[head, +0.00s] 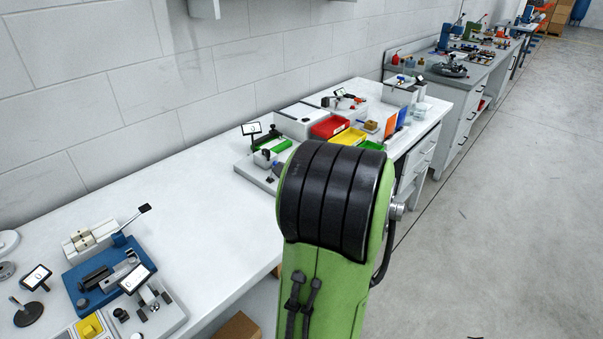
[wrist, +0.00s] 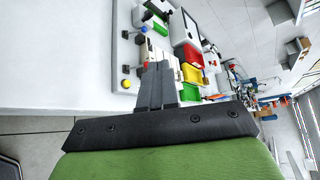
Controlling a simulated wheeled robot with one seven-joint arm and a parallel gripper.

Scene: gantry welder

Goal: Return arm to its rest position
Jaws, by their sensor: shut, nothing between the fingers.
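My arm (head: 330,230), green with a black ribbed cover, rises in the middle of the head view, at the front edge of the white bench. It hides part of the bench and its fixtures. My gripper does not show in the head view. In the wrist view my gripper (wrist: 157,84) is shut and empty, with its two dark fingers together. Its fingers point toward the bench fixture and the coloured bins, and it appears apart from them.
The white bench (head: 190,215) runs along the block wall. A blue clamp fixture (head: 105,275) stands at near left. Red (head: 333,127) and yellow (head: 349,138) bins stand behind my arm. Another bench (head: 470,85) stands further back. The grey floor (head: 500,230) at right is clear.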

